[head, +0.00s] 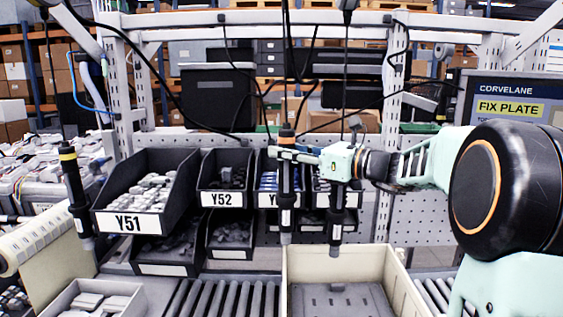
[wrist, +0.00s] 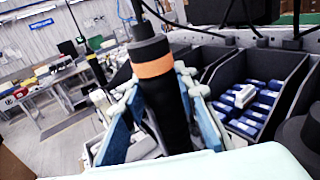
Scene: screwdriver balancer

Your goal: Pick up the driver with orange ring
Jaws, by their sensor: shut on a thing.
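The driver with the orange ring (wrist: 152,67) stands between the fingers of my gripper (wrist: 158,90) in the wrist view, with the ring just above the fingertips. In the head view this black driver (head: 286,190) hangs upright in front of the bins. My gripper (head: 284,153) reaches it from the right and is shut around its upper body. A driver with a yellow ring (head: 73,190) hangs tilted at the far left. Another black driver (head: 336,215) hangs just right of the held one, its top hidden behind my gripper.
Dark parts bins, including Y51 (head: 133,223) and Y52 (head: 220,199), stand behind the drivers. A cream tote (head: 395,278) stands on the roller conveyor (head: 222,298) below. Black cables hang from the frame above. A screen (head: 510,105) is at the right.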

